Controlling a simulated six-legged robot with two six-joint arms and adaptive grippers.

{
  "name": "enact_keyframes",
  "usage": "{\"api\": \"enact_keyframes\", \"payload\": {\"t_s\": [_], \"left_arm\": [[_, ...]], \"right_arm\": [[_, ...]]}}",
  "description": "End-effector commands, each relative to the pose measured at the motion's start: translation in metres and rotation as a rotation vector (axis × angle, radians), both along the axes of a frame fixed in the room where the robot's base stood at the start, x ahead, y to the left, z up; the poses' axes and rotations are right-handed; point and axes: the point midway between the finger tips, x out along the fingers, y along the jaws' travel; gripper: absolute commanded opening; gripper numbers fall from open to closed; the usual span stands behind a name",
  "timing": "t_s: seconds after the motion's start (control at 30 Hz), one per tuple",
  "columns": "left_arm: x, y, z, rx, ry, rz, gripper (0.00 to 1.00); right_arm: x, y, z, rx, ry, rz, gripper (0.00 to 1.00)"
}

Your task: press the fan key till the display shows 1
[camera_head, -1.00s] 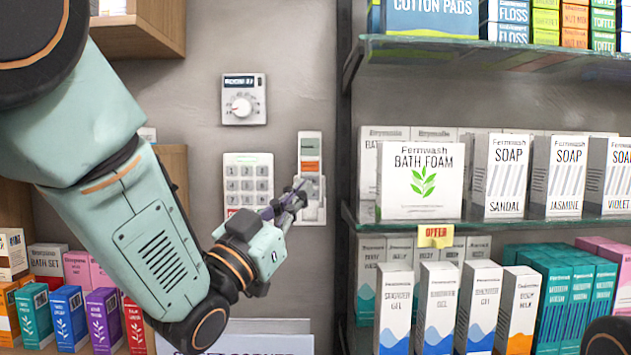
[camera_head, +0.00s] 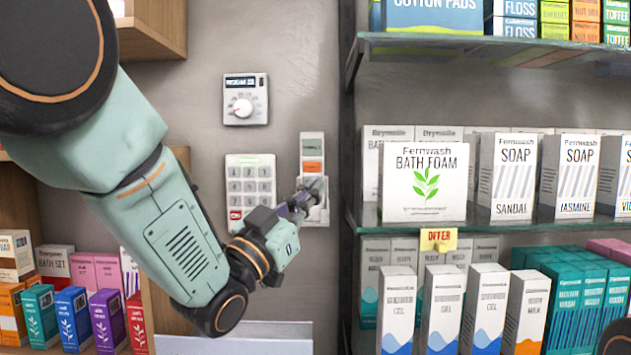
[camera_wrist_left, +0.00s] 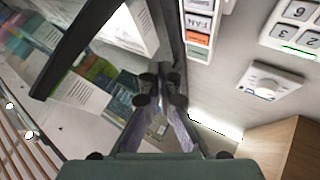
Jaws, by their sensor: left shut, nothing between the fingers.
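A narrow white wall panel (camera_head: 312,142) has an orange key (camera_head: 312,167) and a pale field above it. My left gripper (camera_head: 312,192) is shut and empty, with its tips in front of the panel's lower part, hiding some of it. In the left wrist view the panel shows upside down, with a white key marked FAN (camera_wrist_left: 199,21) beside the orange key (camera_wrist_left: 198,40). The shut fingers (camera_wrist_left: 162,85) of my left gripper point near the panel. I cannot tell whether they touch it. No figure on the panel's display is readable. My right gripper is not in view.
A dial thermostat (camera_head: 245,99) and a number keypad (camera_head: 250,186) are on the wall left of the panel. Glass shelves with boxes, such as bath foam (camera_head: 424,182), stand close on the right. Coloured boxes (camera_head: 73,318) fill a wooden shelf at lower left.

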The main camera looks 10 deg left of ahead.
Motion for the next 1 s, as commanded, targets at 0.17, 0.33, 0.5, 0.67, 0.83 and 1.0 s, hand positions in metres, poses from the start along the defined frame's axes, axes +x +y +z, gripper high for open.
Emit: {"api": "enact_keyframes", "payload": {"t_s": [0.17,0.33,0.5,0.67,0.83,1.0], "left_arm": [[0.024,0.004,0.001,-0.001,0.000,0.000,0.00],[0.042,0.007,0.000,0.000,-0.001,0.000,0.00],[0.051,0.009,0.000,0.000,0.000,0.000,0.00],[0.054,0.010,0.000,0.000,0.000,0.000,0.00],[0.053,0.010,0.000,0.000,0.000,0.000,0.00],[0.053,0.010,0.000,0.000,0.000,0.000,0.00]], "right_arm": [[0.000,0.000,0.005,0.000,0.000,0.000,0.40],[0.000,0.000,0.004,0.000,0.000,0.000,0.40],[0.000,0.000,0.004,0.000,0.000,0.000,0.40],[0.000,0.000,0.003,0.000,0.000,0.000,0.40],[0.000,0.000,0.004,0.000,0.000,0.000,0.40],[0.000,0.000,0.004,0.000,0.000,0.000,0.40]]}}
